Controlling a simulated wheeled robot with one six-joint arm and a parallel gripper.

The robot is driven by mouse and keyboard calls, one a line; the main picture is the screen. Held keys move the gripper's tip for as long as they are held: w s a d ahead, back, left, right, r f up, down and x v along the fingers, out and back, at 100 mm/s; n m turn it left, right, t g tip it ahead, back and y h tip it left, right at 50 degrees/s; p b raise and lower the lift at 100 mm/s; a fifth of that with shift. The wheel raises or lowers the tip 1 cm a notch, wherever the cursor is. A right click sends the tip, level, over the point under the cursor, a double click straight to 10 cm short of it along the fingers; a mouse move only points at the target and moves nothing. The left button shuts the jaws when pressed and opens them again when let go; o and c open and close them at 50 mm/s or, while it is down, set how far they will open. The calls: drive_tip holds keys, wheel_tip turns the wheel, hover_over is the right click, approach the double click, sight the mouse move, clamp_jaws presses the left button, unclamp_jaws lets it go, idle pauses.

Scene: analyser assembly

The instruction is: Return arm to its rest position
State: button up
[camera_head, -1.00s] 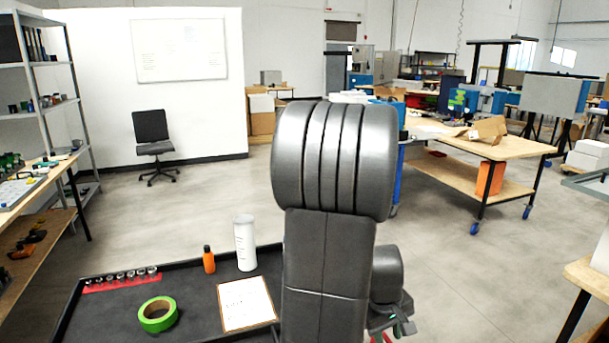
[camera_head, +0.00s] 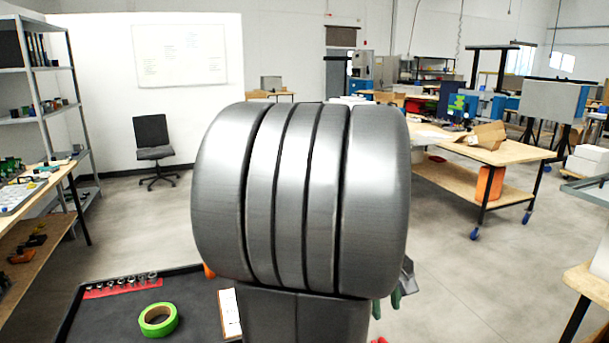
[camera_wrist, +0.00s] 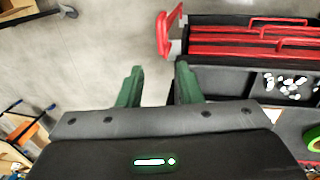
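My gripper (camera_wrist: 157,86) shows in the wrist view with its two green fingers apart and nothing between them. It points at bare grey floor, beside a dark case with red trays and handles. In the head view my large grey arm link fills the middle. Only part of the gripper (camera_head: 388,305) shows there, with green finger parts at the link's lower right.
A black tray top (camera_head: 200,300) at lower left bears green tape (camera_head: 158,320), a red socket rack (camera_head: 122,285) and a partly hidden paper (camera_head: 230,314). The red-trayed case (camera_wrist: 240,50) is close to the gripper's right. Workbenches stand at both sides; open floor lies between.

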sight(384, 340)
drive_tip(key=f, duration=0.4)
drive_tip(key=d+f, duration=0.1)
drive_tip(key=f, duration=0.3)
drive_tip(key=w+d+f, duration=0.1)
drive_tip(key=f, duration=0.3)
drive_tip(key=shift+d+f+b, duration=0.2)
drive_tip(key=shift+f+b, duration=0.1)
drive_tip(key=shift+f, duration=0.05)
drive_tip(key=shift+a+r+m, duration=0.25)
drive_tip(key=shift+a+m, duration=0.25)
drive_tip(key=shift+m, duration=0.5)
drive_tip(key=shift+r, duration=0.15)
